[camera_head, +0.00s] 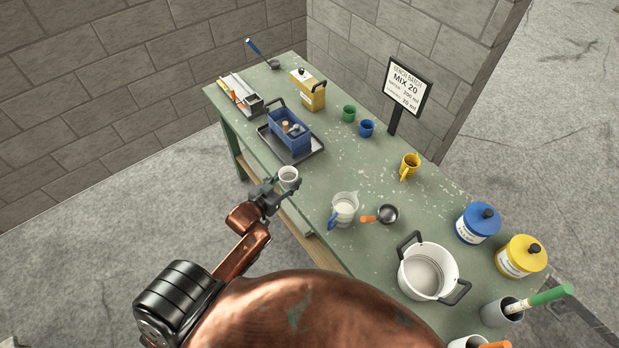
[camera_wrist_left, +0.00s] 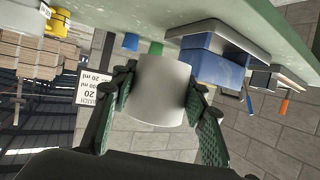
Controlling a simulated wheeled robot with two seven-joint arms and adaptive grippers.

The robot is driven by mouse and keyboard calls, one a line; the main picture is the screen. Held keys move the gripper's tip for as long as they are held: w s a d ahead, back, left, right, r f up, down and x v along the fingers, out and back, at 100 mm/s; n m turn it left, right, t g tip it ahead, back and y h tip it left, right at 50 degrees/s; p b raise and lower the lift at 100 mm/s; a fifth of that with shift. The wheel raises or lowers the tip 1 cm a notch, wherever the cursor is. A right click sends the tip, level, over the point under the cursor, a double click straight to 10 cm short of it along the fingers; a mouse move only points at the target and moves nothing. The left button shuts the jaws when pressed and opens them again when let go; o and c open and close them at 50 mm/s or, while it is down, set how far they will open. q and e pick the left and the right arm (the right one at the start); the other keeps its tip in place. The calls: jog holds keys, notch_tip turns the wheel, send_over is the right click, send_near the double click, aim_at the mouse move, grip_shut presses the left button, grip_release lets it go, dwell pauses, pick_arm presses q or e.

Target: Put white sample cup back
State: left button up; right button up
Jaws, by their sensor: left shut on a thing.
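The white sample cup (camera_head: 289,175) is held by my left gripper (camera_head: 275,187) at the near edge of the green bench (camera_head: 330,178). In the left wrist view the cup (camera_wrist_left: 160,90) sits between the two green-padded fingers of the left gripper (camera_wrist_left: 162,108), which are shut on it. Whether the cup touches the bench top cannot be told. My right gripper is in neither view.
A blue bin (camera_head: 290,140) on a dark tray (camera_head: 310,154) lies just beyond the cup. A measuring jug (camera_head: 345,208), a small pan (camera_head: 388,214) and a white pot (camera_head: 428,268) stand to the right. Green (camera_head: 348,113) and blue (camera_head: 367,128) cups stand behind, near a sign (camera_head: 404,89).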

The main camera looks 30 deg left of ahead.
pick_arm(q)
jog(key=d+x, duration=0.1)
jog(key=x, duration=0.6)
send_over(310, 182)
jog(key=f, duration=0.3)
jog(key=s+f, duration=0.1)
jog(key=f, duration=0.1)
jog(key=shift+a+f, duration=0.1)
jog(key=shift+f, duration=0.05)
jog(key=shift+w+f, duration=0.45)
notch_tip(310, 182, down, 2)
jog(key=shift+f, duration=0.6)
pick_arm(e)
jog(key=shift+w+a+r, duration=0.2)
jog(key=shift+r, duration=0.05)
pick_arm(q)
jog(key=o, duration=0.7)
jog(key=shift+f, duration=0.15)
jog(key=o, duration=0.5)
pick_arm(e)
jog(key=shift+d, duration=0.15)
